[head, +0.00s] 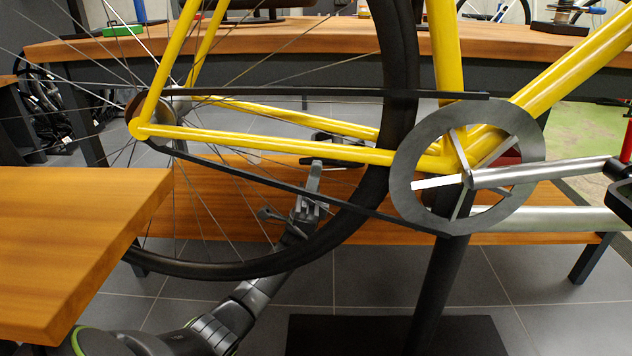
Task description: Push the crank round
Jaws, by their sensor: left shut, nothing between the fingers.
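The crank (545,172) is a silver arm pointing right, nearly level, from the middle of the large grey chainring (412,190). A short pale bar (438,183) points left from the same hub. The black chain (280,188) runs from the chainring to the rear hub. My left gripper (314,178) is shut and empty. It points up near the lower chain run and the yellow chainstay, left of the chainring and apart from the crank. Whether it touches the chain is unclear. My right gripper is not in view.
The yellow bike frame (270,144) and the spoked rear wheel (398,95) stand close to my left gripper. A dark post (440,285) stands below the chainring. A wooden tabletop (75,230) fills the near left, and a long bench (490,40) runs behind.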

